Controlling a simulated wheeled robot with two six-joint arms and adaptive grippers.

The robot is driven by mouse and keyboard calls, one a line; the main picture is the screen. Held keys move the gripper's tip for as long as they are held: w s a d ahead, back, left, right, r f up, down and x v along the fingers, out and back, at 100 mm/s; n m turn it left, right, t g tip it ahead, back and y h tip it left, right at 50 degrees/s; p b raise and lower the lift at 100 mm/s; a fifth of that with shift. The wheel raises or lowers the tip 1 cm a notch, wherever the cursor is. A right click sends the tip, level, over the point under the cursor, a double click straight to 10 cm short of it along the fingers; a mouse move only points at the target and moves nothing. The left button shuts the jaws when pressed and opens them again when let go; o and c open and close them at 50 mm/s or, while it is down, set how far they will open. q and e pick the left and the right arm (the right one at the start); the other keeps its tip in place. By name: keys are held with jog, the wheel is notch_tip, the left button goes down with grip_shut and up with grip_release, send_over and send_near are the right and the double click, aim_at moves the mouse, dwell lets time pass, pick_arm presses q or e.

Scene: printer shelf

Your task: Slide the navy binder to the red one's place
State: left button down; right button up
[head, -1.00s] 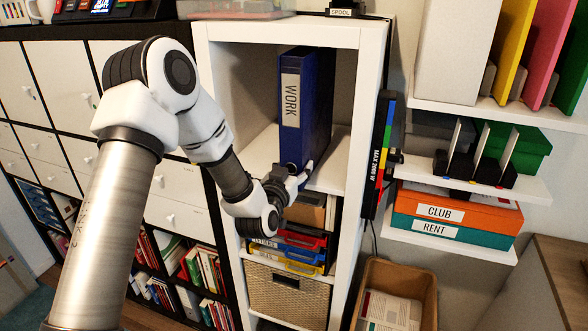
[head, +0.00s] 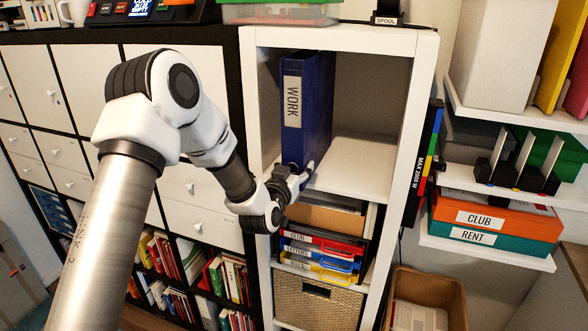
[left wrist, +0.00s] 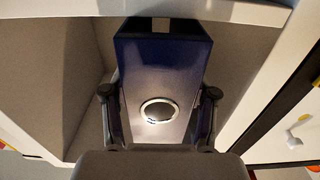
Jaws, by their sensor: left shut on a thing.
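The navy binder (head: 318,105) stands upright in the top compartment of the white shelf unit (head: 425,75), towards its left side. Its white label reads WORK. My left gripper (head: 298,180) is shut on the lower part of its spine at the shelf's front edge. In the left wrist view the navy spine (left wrist: 160,70) with its round finger hole lies between the two fingers of my left gripper (left wrist: 158,125). No red binder shows in either view. My right gripper is out of view.
The compartment floor (head: 360,165) right of the binder is bare. Below are paper trays (head: 320,245) and a wicker basket (head: 320,300). A white cabinet (head: 80,80) stands left; orange and teal boxes (head: 490,225) sit on a wall shelf at right.

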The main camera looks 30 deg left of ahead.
pick_arm(q)
jog(key=shift+c, duration=1.2)
grip_release()
jog(key=shift+w, duration=0.1)
jog(key=shift+d, duration=0.1)
jog(key=v, duration=1.2)
